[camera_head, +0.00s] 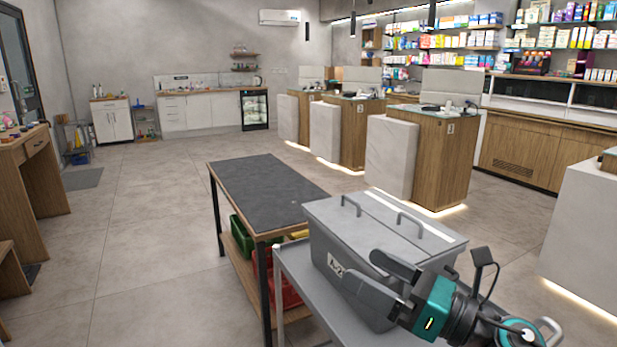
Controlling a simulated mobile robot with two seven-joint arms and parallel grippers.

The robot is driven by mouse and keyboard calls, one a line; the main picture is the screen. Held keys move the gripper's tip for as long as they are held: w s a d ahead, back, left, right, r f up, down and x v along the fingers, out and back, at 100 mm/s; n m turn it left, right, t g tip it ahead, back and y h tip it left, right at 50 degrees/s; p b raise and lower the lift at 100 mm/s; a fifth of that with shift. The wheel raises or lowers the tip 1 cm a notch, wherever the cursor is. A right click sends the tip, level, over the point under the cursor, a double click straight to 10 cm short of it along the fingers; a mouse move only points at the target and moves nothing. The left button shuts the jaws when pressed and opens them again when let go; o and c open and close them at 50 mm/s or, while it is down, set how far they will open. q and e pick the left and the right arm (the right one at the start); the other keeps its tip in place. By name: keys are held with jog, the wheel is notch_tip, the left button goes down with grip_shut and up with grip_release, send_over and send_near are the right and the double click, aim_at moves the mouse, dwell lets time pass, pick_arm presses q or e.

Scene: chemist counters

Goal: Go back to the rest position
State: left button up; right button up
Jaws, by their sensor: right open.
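My right gripper (372,278) is at the lower right, dark with a teal band, its two fingers spread apart with nothing between them. It is in front of a grey lidded box (328,243) and overlaps the box's lower right part in the picture. I cannot tell whether it touches the box. The box's lid is on, with two handles on top. My left gripper is not in view.
The box stands on a grey cart (293,270). Beside it is a dark-topped table (262,190) with a green crate (241,233) and a red crate (287,292) below. Wooden counters (442,160) stand behind. The floor (150,240) at left is clear.

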jog(key=s+d+f+m+t+h, duration=0.1)
jog(key=d+f+m+h, duration=0.4)
jog(key=m, duration=0.6)
jog(key=s+d+f+m+t+h, duration=0.1)
jog(key=d+f+m+t+h, duration=0.15)
jog(key=m+h, duration=0.6)
jog(key=s+d+f+m+t+h, duration=0.1)
jog(key=s+d+f+m+h, duration=0.25)
jog(key=m, duration=0.85)
jog(key=s+f+m+g, duration=0.5)
jog(key=s+f+g, duration=0.1)
jog(key=s, duration=0.3)
jog(key=s+f+m+g, duration=0.5)
jog(key=s+f+g, duration=0.15)
jog(key=s, duration=0.35)
jog(key=w+a+f+t+y+b, duration=0.2)
jog(key=w+f+t, duration=0.5)
jog(key=f, duration=0.4)
jog(key=shift+w+a+f, duration=0.2)
jog(key=shift+a+f, duration=0.05)
jog(key=shift+a, duration=0.35)
jog(key=shift+d+y, duration=0.1)
jog(key=shift+y, duration=0.2)
